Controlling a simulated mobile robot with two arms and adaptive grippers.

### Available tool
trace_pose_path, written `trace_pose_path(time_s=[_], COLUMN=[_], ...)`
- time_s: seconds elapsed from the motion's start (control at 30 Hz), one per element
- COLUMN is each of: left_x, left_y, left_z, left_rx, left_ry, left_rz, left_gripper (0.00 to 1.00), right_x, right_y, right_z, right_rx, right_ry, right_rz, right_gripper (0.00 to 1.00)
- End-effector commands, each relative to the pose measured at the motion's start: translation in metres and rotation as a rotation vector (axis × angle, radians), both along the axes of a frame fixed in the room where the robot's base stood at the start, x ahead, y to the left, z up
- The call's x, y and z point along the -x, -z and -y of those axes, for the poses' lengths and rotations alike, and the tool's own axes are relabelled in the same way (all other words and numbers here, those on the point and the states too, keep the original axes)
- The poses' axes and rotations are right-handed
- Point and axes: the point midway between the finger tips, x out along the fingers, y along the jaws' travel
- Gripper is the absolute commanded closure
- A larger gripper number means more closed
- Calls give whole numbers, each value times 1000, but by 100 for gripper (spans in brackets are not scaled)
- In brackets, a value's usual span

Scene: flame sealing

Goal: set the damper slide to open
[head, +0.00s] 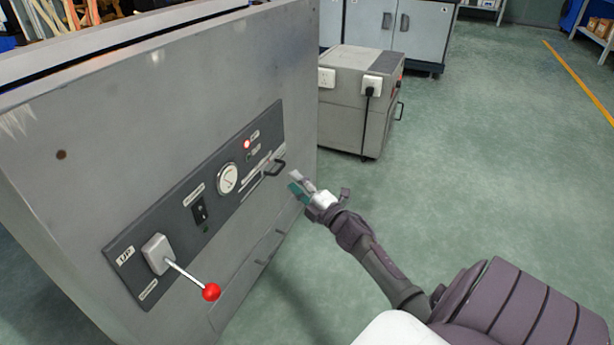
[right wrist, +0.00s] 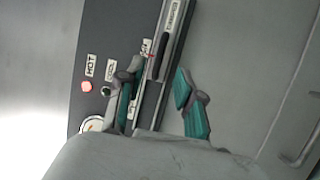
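The damper slide's black handle (head: 275,167) is at the right end of the dark control panel on the grey cabinet, in the head view. In the right wrist view the slide's track (right wrist: 176,62) runs steeply, with a dark handle (right wrist: 162,57) on it and small labels, one hard to read. My right gripper (head: 299,183) is just right of the handle in the head view. In the right wrist view (right wrist: 158,73) its teal-padded fingers are apart, with the handle seen between and beyond the tips. I cannot tell whether they touch it. My left gripper is out of view.
The panel (head: 125,250) also carries a lever with a red ball (head: 211,292), a black switch (head: 199,213), a gauge (head: 227,177) and a lit red lamp (head: 247,144). A grey box unit (head: 345,105) with sockets stands behind. The green floor at right is clear.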

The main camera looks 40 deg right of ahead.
Motion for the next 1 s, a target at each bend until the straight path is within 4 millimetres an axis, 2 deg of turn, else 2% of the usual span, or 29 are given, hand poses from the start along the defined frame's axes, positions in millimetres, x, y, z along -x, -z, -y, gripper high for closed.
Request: trace_pose_path(time_s=[0.1,0.3,0.93,1.0], left_x=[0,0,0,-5], left_y=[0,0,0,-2], left_z=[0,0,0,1], left_rx=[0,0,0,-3], left_ry=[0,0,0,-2], left_rz=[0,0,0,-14], left_gripper=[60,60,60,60], right_x=[24,45,48,48], right_y=[4,7,7,7], right_z=[0,0,0,0], right_rx=[0,-2,-1,-9], right_ry=[0,1,1,2], right_rz=[-2,0,1,-6], right_gripper=[64,64,64,64])
